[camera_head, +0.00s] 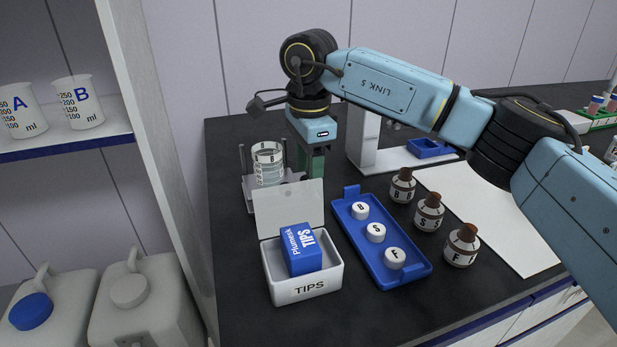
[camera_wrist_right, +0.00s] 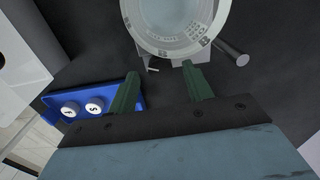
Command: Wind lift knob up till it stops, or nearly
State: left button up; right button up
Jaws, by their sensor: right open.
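A clear beaker marked B (camera_head: 268,158) stands on a small grey lift stand (camera_head: 248,190) with thin upright rods, at the back left of the bench. My right gripper (camera_head: 312,170) points down just right of the beaker, its green fingers open. In the right wrist view the open fingers (camera_wrist_right: 160,73) point toward the beaker (camera_wrist_right: 178,22), which is seen from above. A small light metal piece (camera_wrist_right: 152,67) shows between the fingertips, by the beaker's rim; I cannot tell whether it is the lift knob. The knob is not clearly visible in the head view. My left gripper is not in view.
A white TIPS box (camera_head: 305,288) with raised lid stands in front of the lift. A blue tray (camera_head: 412,276) with three white caps lies right of it, beside three brown bottles (camera_head: 429,212). A white stand (camera_head: 364,138) is behind my right gripper.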

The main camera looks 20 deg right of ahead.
jog(key=shift+f, duration=0.7)
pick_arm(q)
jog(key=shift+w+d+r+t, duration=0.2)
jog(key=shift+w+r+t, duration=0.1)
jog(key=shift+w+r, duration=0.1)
pick_arm(e)
jog(key=c, duration=1)
jog(key=shift+o, duration=0.2)
jog(key=m+p, duration=0.3)
jog(key=m, duration=0.1)
jog(key=shift+r, duration=0.15)
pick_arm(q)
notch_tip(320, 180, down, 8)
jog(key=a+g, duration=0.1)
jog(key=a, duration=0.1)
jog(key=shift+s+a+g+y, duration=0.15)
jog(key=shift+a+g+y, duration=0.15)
pick_arm(e)
jog(key=shift+m, duration=0.4)
jog(key=o, duration=1)
jog(key=shift+c, duration=0.2)
